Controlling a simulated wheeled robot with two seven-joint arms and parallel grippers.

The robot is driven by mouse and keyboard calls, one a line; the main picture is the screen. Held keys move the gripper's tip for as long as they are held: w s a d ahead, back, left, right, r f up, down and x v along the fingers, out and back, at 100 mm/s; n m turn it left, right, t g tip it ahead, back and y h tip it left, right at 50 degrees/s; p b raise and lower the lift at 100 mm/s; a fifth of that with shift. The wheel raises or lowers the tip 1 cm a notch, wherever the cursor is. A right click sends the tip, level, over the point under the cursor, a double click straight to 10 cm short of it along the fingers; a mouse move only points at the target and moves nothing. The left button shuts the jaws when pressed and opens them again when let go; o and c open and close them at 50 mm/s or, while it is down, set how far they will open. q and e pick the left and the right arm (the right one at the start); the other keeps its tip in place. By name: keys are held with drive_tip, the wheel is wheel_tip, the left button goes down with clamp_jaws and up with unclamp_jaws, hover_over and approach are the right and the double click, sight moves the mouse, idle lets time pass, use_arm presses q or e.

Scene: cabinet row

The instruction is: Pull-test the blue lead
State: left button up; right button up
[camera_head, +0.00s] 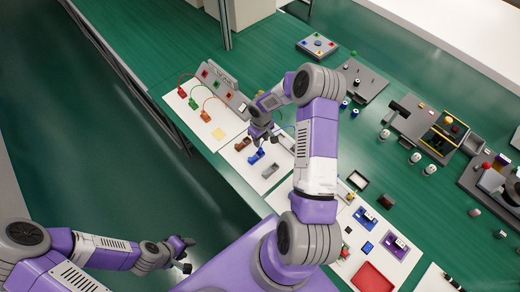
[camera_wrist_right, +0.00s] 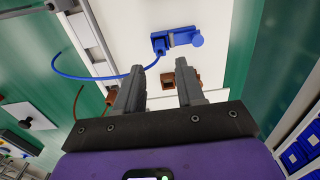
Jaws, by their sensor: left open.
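The blue lead (camera_wrist_right: 100,77) curves in the right wrist view from the left to a blue plug and block (camera_wrist_right: 178,41) on a white board. The blue block also shows in the head view (camera_head: 256,156), just below my right gripper (camera_head: 264,136). My left gripper (camera_head: 187,256) is open and empty at the lower left, away from the boards.
A brown block (camera_wrist_right: 181,79) sits near the right finger in the right wrist view. A red tray (camera_head: 372,278) and a yellow-framed fixture (camera_head: 445,132) stand to the right.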

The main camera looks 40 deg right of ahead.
sight(261, 149)
drive_tip(key=f+b, duration=0.5)
drive_tip(key=f, duration=0.2)
drive_tip(key=shift+w+f, duration=0.1)
drive_tip(key=shift+w, duration=0.1)
drive_tip(key=shift+c, duration=0.4)
clamp_jaws()
drive_tip(key=shift+r+b, duration=0.3)
drive_tip(key=shift+b, duration=0.25)
idle(5.2)
drive_tip(key=shift+f, duration=0.1)
idle(0.5)
